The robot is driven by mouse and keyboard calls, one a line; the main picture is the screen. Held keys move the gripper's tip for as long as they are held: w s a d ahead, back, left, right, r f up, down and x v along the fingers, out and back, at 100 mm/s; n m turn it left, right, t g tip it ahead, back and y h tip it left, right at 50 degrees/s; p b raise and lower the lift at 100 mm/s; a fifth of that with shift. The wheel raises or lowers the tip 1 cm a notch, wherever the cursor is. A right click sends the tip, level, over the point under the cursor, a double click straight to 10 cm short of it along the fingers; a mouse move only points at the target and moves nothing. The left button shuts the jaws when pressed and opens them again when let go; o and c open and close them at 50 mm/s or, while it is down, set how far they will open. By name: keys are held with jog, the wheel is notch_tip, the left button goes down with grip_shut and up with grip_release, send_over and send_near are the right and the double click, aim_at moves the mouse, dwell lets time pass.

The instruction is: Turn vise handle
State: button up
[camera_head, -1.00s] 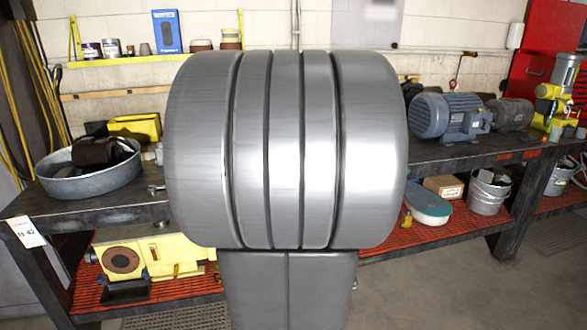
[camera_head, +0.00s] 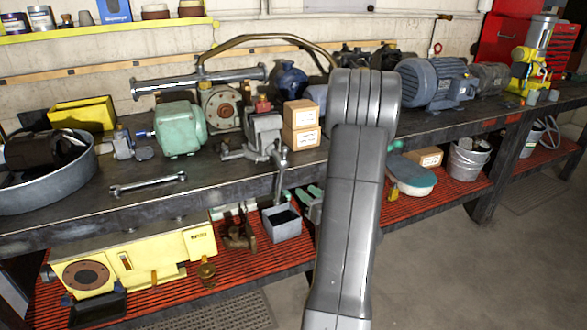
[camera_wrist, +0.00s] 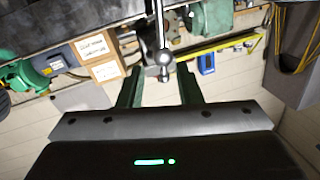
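A grey vise (camera_head: 264,132) stands at the front edge of the dark workbench. Its metal handle (camera_head: 281,172) hangs nearly upright in front of the bench edge. In the wrist view, which looks upside down, the handle (camera_wrist: 161,30) ends in a round knob lined up between my fingertips. My gripper (camera_wrist: 160,88) is open, with a dark green finger on each side. I cannot tell the depth between fingers and knob. In the head view, the green fingers of my gripper (camera_head: 308,195) show just right of the handle, partly hidden by my arm.
On the workbench (camera_head: 220,180), a wrench (camera_head: 148,184) and a green motor (camera_head: 181,130) lie left of the vise. Cardboard boxes (camera_head: 301,125) stand close on its right. A grey bin (camera_head: 282,222) is on the red lower shelf below the handle.

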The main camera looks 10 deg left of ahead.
aim_at(283, 172)
jog(key=p+x, duration=0.1)
jog(key=x, duration=0.6)
jog(key=p+x, duration=0.1)
jog(key=x, duration=0.6)
jog(key=shift+s+r+p, duration=0.1)
jog(key=shift+r+p, duration=0.1)
jog(key=shift+p, duration=0.15)
grip_shut()
